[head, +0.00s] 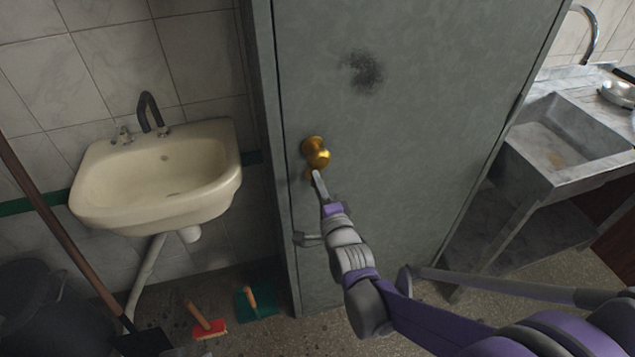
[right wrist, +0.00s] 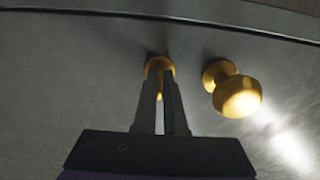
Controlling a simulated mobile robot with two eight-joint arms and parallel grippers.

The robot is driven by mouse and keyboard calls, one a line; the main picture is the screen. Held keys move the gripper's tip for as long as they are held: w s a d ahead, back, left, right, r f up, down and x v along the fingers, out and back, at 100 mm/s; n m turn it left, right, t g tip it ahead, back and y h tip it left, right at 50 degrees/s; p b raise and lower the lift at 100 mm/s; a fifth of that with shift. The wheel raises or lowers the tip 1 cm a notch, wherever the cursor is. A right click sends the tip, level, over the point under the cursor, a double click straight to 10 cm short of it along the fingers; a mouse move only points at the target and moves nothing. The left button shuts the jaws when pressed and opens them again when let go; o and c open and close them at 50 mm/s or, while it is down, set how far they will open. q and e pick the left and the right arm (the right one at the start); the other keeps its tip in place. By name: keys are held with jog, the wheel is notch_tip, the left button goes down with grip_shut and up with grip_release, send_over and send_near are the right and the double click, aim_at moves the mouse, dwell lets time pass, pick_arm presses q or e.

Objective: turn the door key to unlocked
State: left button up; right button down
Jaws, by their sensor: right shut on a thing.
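A grey-green door (head: 420,100) fills the middle of the head view. A round brass knob (head: 316,152) sits near its left edge, and it also shows right of my fingers in the right wrist view (right wrist: 238,95). Just below the knob is the brass door key fitting, mostly hidden by my fingers; in the right wrist view the brass door key (right wrist: 159,96) shows between and behind the fingertips. My right gripper (right wrist: 160,85) is shut on the key, with its tips close to the door. I cannot tell the key's angle. My left gripper is not in view.
A cream washbasin (head: 160,175) hangs on the tiled wall left of the door. A stone sink (head: 570,135) stands at right.

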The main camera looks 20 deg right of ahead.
jog(key=shift+n, duration=0.3)
jog(key=n, duration=0.3)
jog(key=shift+n, duration=0.3)
jog(key=n, duration=0.4)
jog(key=shift+n+b, duration=0.3)
jog(key=shift+b, duration=0.05)
jog(key=n, duration=0.8)
jog(key=shift+n, duration=0.6)
jog(key=c, duration=1)
grip_release()
